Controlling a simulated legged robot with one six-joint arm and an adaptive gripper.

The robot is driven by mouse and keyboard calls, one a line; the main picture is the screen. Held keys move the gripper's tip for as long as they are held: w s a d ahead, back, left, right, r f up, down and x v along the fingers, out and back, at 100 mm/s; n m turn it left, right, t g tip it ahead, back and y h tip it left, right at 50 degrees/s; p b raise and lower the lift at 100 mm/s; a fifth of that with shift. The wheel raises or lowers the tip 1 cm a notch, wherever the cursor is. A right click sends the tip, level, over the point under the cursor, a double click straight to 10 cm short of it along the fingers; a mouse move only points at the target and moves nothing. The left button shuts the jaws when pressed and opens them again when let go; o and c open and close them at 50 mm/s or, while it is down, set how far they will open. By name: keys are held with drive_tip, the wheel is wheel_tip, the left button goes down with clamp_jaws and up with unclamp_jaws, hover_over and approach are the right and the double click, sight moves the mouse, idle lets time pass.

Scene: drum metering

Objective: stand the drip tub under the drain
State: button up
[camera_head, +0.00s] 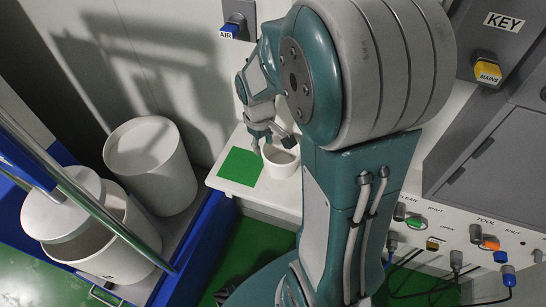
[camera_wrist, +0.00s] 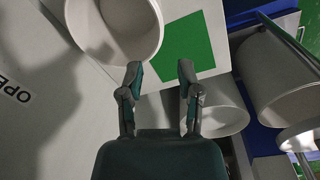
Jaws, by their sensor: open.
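A small white open tub (camera_head: 281,160), which I take to be the drip tub, stands upright on a pale ledge beside a green square (camera_head: 241,166). In the wrist view its round rim and inside (camera_wrist: 113,28) show at the upper left, left of the green square (camera_wrist: 188,42). My gripper (camera_head: 272,142) is open and empty, close above the tub's rim in the head view. In the wrist view my gripper (camera_wrist: 160,68) has its left fingertip by the tub's lower right rim. I cannot tell whether they touch. I cannot make out the drain.
Large pale drums (camera_head: 150,160) stand in a blue-edged bay at left, with a metal rail (camera_head: 95,205) before them. A panel (camera_head: 460,235) with coloured knobs and cables is at right, below a grey cabinet (camera_head: 490,150). My arm hides much of the middle.

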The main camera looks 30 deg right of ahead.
hover_over(268, 172)
wheel_tip(268, 172, down, 4)
drive_tip(key=shift+w+d+f, duration=0.15)
drive_tip(key=f, duration=0.2)
drive_tip(key=a+f, duration=0.1)
drive_tip(key=f, duration=0.1)
drive_tip(key=shift+f, duration=0.4)
drive_tip(key=shift+d+f, duration=0.15)
drive_tip(key=shift+f, duration=0.15)
drive_tip(key=shift+d+f, duration=0.1)
drive_tip(key=shift+d, duration=0.25)
drive_tip(key=c, duration=0.5)
drive_tip(key=shift+a, duration=0.1)
clamp_jaws()
drive_tip(key=shift+a, duration=0.15)
